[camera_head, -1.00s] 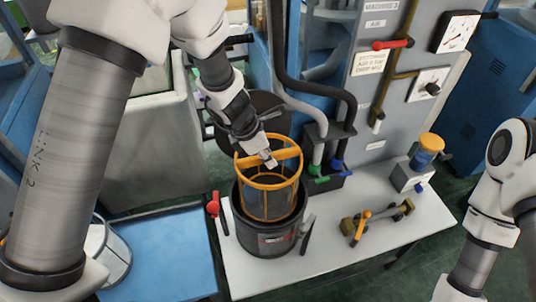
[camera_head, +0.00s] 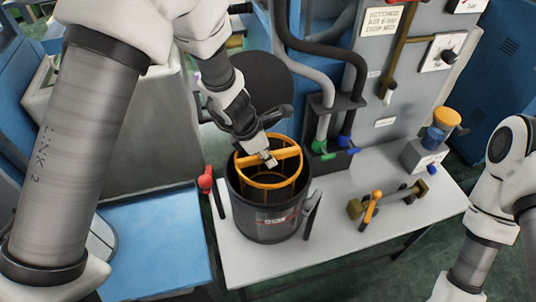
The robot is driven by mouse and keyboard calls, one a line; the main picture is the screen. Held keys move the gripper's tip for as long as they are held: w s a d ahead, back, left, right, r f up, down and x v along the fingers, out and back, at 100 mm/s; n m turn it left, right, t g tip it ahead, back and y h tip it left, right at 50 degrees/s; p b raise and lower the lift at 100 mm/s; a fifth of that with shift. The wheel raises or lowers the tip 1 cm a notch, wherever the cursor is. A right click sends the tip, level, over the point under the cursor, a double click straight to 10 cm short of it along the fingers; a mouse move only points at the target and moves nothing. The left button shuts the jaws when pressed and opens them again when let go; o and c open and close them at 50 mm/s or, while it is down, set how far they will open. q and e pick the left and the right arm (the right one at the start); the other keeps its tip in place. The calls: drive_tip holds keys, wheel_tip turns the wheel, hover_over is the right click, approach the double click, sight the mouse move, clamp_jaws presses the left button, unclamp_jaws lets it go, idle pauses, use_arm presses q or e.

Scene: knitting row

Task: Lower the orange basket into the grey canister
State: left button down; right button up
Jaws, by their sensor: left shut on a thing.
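The orange basket (camera_head: 271,180) has an orange rim and a crossbar handle with dark mesh sides. It sits mostly inside the grey canister (camera_head: 266,223), a dark pot with a red and white label on the white table. My left gripper (camera_head: 270,160) is shut on the crossbar from above. The basket's lower part is hidden by the canister wall. My right arm comes in at the right edge, but its gripper is outside the picture.
A round dark lid (camera_head: 262,82) stands open behind the canister. A red-handled clamp (camera_head: 206,180) and a grey one (camera_head: 313,200) flank it. A brass fitting with an orange lever (camera_head: 372,208) lies to the right on the white table (camera_head: 340,250). Hoses rise behind.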

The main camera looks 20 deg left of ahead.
use_arm(q)
wheel_tip(320, 180, down, 7)
drive_tip(key=b, duration=0.5)
drive_tip(key=shift+b, duration=0.35)
drive_tip(key=shift+r, duration=0.1)
drive_tip(key=shift+c, duration=2.4)
unclamp_jaws()
wheel_tip(320, 180, up, 9)
drive_tip(key=p, duration=0.8)
drive_tip(key=shift+r+p, duration=0.1)
drive_tip(key=shift+p, duration=0.2)
